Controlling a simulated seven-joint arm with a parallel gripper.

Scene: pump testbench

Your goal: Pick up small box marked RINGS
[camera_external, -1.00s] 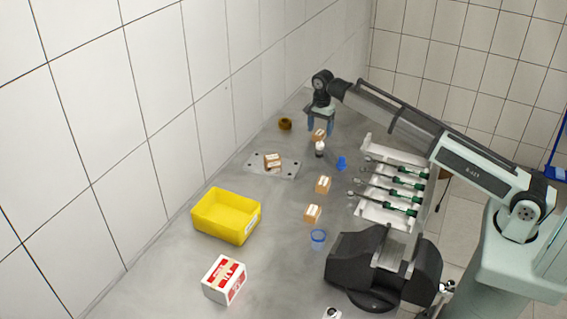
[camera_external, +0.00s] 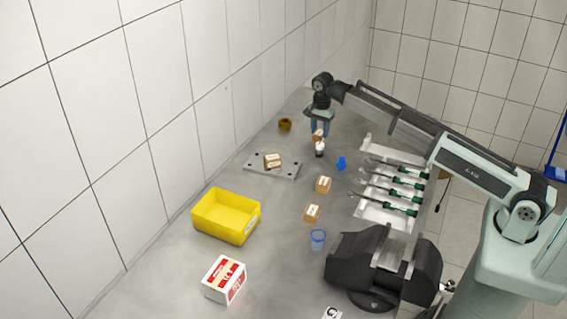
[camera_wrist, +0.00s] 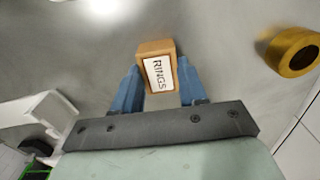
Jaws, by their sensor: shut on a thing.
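The small box marked RINGS (camera_wrist: 157,70) is cardboard brown with a white label, and it sits between my two blue fingers in the wrist view. My gripper (camera_wrist: 158,88) is shut on it, one finger on each side. In the external view my gripper (camera_external: 319,130) points down at the far end of the table. The box (camera_external: 317,135) shows only partly there, between the fingertips. I cannot tell for certain whether it still touches the table.
A brass ring (camera_external: 285,124) lies left of my gripper. A white-topped bottle (camera_external: 320,148) stands close in front. Other small boxes (camera_external: 323,184), a drilled plate (camera_external: 285,171), a blue piece (camera_external: 341,163), a yellow bin (camera_external: 226,215), a screwdriver tray (camera_external: 372,212) and a vise (camera_external: 357,262) are nearby.

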